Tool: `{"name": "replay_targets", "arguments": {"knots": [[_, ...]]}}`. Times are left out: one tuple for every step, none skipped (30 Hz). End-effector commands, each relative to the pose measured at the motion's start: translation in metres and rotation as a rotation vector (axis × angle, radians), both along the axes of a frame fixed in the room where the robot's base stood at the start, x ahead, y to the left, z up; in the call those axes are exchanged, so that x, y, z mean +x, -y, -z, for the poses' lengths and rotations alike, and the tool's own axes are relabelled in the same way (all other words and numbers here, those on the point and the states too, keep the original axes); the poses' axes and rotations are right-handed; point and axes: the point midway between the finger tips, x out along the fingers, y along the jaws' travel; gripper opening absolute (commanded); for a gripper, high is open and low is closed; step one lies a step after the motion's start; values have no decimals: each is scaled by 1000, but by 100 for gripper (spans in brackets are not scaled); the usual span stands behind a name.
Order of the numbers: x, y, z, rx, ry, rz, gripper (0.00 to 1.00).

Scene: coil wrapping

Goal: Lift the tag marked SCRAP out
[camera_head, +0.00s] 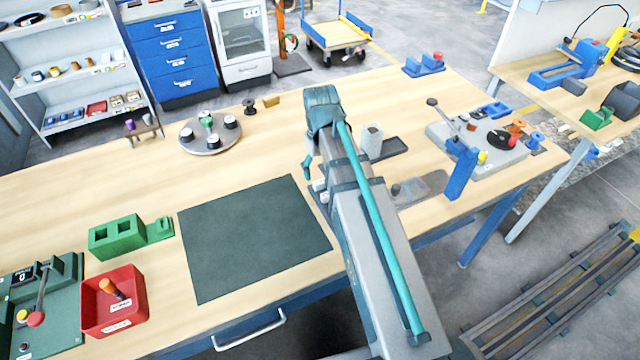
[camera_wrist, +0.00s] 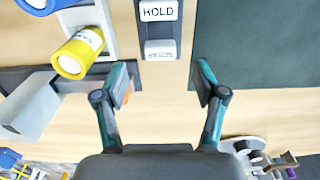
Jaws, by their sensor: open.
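In the wrist view a dark tag holder (camera_wrist: 144,27) carries a pale tag marked HOLD (camera_wrist: 159,10). Below it is a second pale tag (camera_wrist: 160,50), whose marking I cannot read. I see no tag that I can read as SCRAP. My gripper (camera_wrist: 164,75) is open and empty, its two fingers spread to either side just below the second tag in the picture. In the head view my arm hides the holder and most of my gripper.
A yellow cylinder (camera_wrist: 80,52) and a grey block (camera_wrist: 28,108) lie left in the wrist view. In the head view a dark green mat (camera_head: 250,240), green block (camera_head: 117,238), red bin (camera_head: 115,322) and round tray (camera_head: 210,147) are on the table.

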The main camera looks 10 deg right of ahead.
Motion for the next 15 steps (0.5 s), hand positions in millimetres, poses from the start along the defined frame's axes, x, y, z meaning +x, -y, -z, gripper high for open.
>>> {"name": "replay_targets", "arguments": {"knots": [[0,0,1,0,-1,0,71],[0,0,3,0,-1,0,71],[0,0,6,0,-2,0,71],[0,0,8,0,-3,0,71],[0,0,11,0,-3,0,71],[0,-1,14,1,-2,0,71],[0,-1,18,0,-3,0,71],[0,-1,21,0,-3,0,71],[1,-1,25,0,-3,0,71],[1,-1,28,0,-3,0,71],[1,-1,32,0,-3,0,71],[1,-1,36,0,-3,0,71],[1,-1,39,0,-2,0,71],[1,-1,42,0,-2,0,71],[1,-1,45,1,-2,0,71]]}}
